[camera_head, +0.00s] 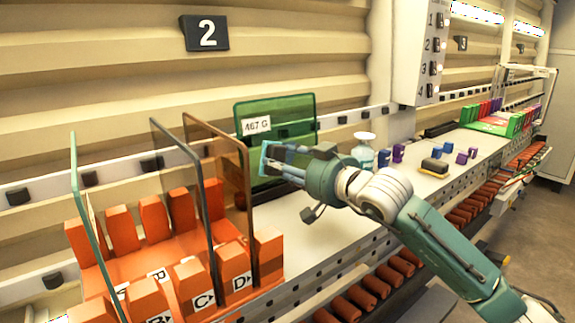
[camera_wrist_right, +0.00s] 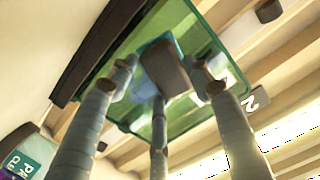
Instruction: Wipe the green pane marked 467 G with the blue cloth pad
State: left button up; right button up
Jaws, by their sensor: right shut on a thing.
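The green pane (camera_head: 290,112) with the white label 467 G stands upright at the back of the shelf, in a dark holder. My right gripper (camera_head: 277,160) is in front of its lower left part, shut on the blue cloth pad (camera_head: 264,157). In the right wrist view the fingers (camera_wrist_right: 165,85) hold the dark back of the pad (camera_wrist_right: 165,70), its blue side facing the green pane (camera_wrist_right: 195,40). The pad is at or very close to the pane; I cannot tell whether they touch. My left gripper is not in view.
An orange rack (camera_head: 178,248) with several upright panes, slots lettered C and D, stands close to the left. A switch box (camera_head: 418,50) hangs above.

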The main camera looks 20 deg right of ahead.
jog(key=shift+d, duration=0.15)
jog(key=shift+w+d+b, duration=0.2)
jog(key=shift+w+d, duration=0.1)
jog(key=shift+d, duration=0.5)
jog(key=shift+w+d+b, duration=0.2)
jog(key=shift+w+d, duration=0.05)
jog(key=shift+d, duration=0.5)
jog(key=shift+w+d+b, duration=0.2)
jog(key=shift+w+d, duration=0.1)
jog(key=shift+d, duration=0.5)
jog(key=shift+w+d, duration=1)
jog(key=shift+d, duration=1.55)
jog(key=a+b, duration=0.1)
jog(key=s+a+b, duration=0.1)
jog(key=a, duration=0.1)
jog(key=a+b, duration=0.1)
jog(key=shift+s+a, duration=0.3)
jog(key=shift+s, duration=0.05)
jog(key=shift+s+a+b, duration=0.35)
jog(key=shift+a+b, duration=0.1)
jog(key=shift+a, duration=0.45)
jog(key=shift+s+a+b, duration=0.3)
jog(key=shift+a+b, duration=0.2)
jog(key=shift+a, duration=0.45)
jog(key=shift+s+a+b, duration=0.35)
jog(key=shift+a+b, duration=0.1)
jog(key=shift+a, duration=0.45)
